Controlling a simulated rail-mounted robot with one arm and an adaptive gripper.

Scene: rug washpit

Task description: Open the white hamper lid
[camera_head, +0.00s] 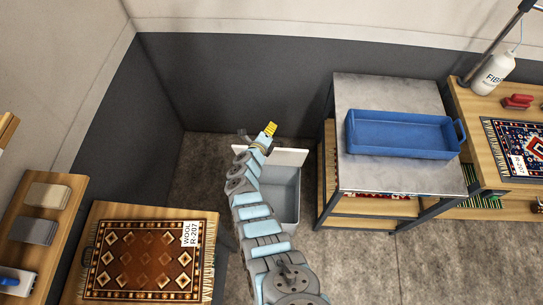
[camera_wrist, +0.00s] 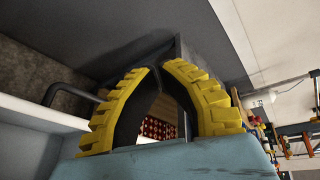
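The white hamper (camera_head: 287,203) stands on the floor between the rug table and the steel-topped bench. Its white lid (camera_head: 290,157) is raised at the back, and the pale grey inside shows. My arm crosses in front of the hamper's left part and hides it. My gripper (camera_head: 271,129) is at the far side of the raised lid, just above its edge. In the wrist view, its yellow ribbed fingertips (camera_wrist: 160,68) come together with nothing seen between them. A white panel, apparently the lid (camera_wrist: 42,112), lies to the left with a dark bar handle (camera_wrist: 62,90), clear of the fingers.
A steel-topped bench (camera_head: 385,90) with a blue tray (camera_head: 402,135) stands close on the right. A patterned rug (camera_head: 150,259) lies on a wooden table at the front left. Dark wall panelling (camera_head: 235,85) is close behind the gripper. Bare floor (camera_head: 355,265) shows at the front right.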

